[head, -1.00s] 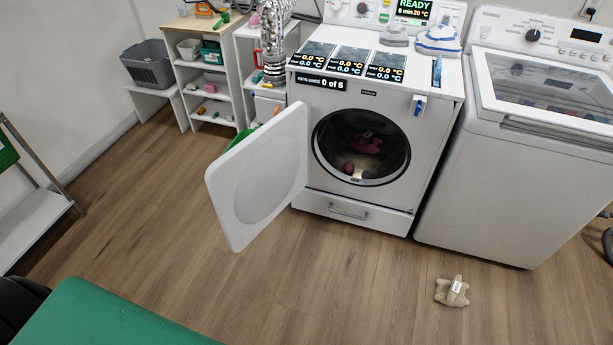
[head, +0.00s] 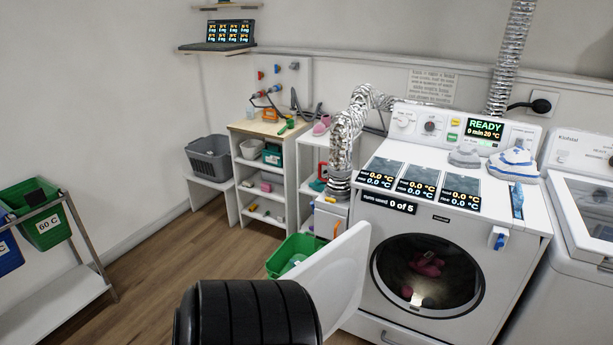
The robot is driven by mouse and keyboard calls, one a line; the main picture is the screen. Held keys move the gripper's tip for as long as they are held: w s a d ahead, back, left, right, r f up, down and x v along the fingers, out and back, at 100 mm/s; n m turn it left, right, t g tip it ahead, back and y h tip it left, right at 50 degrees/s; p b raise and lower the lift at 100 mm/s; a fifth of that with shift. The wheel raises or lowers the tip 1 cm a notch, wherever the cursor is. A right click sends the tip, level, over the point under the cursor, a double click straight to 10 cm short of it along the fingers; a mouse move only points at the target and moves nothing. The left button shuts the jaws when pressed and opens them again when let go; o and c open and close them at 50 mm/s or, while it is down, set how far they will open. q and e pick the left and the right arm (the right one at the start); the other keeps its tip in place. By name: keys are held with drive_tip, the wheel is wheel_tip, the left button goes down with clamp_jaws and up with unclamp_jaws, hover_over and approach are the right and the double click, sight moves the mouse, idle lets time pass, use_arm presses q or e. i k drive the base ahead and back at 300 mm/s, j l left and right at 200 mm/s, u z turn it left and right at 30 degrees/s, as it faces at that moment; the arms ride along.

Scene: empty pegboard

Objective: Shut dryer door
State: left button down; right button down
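The white front-loading dryer (head: 455,240) stands at the right in the head view. Its door (head: 335,275) hangs open, swung out to the left of the round opening. Dark pink items (head: 427,264) lie inside the drum (head: 428,278). A black ribbed part of my own body at the bottom middle hides the door's lower left part. Neither of my grippers shows in the head view.
A green crate (head: 290,258) sits on the floor behind the door. A white shelf unit (head: 262,170) and a grey basket (head: 209,160) stand further back. A top-loading washer (head: 585,235) is at the right. Bare floor (head: 150,270) lies to the left.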

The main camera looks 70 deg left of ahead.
sight(333, 277)
drive_tip(key=k+j, duration=0.1)
drive_tip(key=j, duration=0.55)
drive_tip(key=k+j, duration=0.1)
drive_tip(key=j, duration=1.2)
drive_tip(key=k+j, duration=0.15)
drive_tip(key=j, duration=0.5)
drive_tip(key=k+j, duration=0.1)
drive_tip(key=j, duration=0.55)
drive_tip(key=k+j, duration=0.1)
drive_tip(key=j, duration=0.55)
